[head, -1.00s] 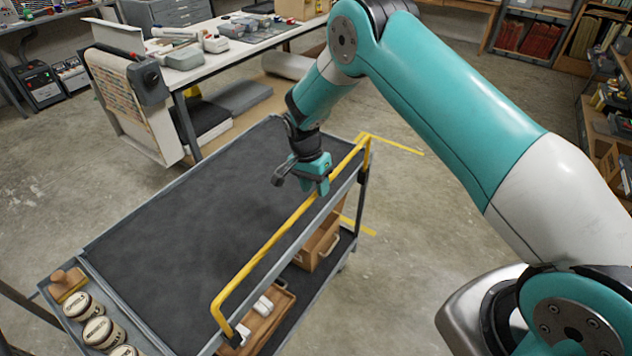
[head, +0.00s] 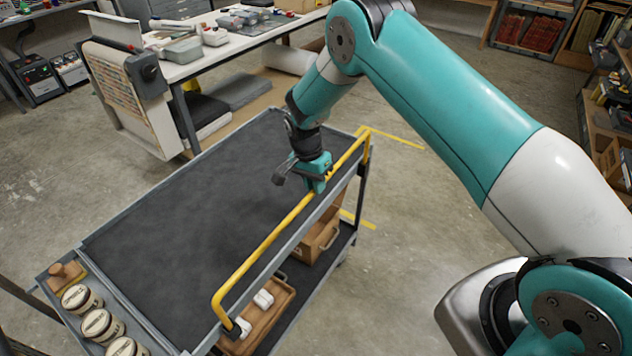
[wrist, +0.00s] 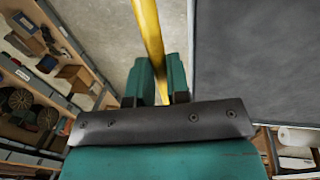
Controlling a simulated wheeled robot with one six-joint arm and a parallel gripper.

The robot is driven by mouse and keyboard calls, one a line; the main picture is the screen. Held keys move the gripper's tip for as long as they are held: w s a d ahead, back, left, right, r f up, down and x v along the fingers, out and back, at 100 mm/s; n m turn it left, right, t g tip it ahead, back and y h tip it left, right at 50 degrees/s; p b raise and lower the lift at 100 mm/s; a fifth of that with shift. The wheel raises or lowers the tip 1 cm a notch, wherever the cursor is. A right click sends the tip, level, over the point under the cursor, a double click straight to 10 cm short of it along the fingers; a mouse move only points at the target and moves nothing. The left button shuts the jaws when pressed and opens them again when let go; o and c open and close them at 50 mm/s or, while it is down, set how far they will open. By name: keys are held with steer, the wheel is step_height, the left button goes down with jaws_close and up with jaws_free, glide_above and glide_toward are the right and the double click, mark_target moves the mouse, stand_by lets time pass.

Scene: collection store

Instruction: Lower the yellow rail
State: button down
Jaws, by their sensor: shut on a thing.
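The yellow rail (head: 262,252) stands raised along the near right long edge of the grey cart (head: 170,215). Its two bent ends come down to the cart's edge. My gripper (head: 318,184) is on the rail, toward its far end, with the fingers pointing down. In the wrist view the yellow rail (wrist: 149,40) runs between the two teal fingers (wrist: 158,85), which are shut on it. The gripper hides a short piece of the rail.
Several round tins (head: 97,325) and a wooden-handled tool (head: 66,274) sit in the cart's near end tray. The dark cart top is bare. A wooden box (head: 318,236) and tray (head: 262,318) stand on the lower shelf. A white workbench (head: 215,55) stands behind.

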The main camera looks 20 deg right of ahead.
step_height(320, 180, down, 8)
steer(key=b, duration=0.6)
steer(key=shift+w, duration=0.15)
steer(key=shift+a, duration=0.1)
steer(key=c, duration=1.1)
jaws_free()
step_height(320, 180, up, 17)
steer(key=w+a+b, duration=0.2)
steer(key=b, duration=0.2)
steer(key=shift+w+b, duration=0.3)
steer(key=shift+b, duration=0.05)
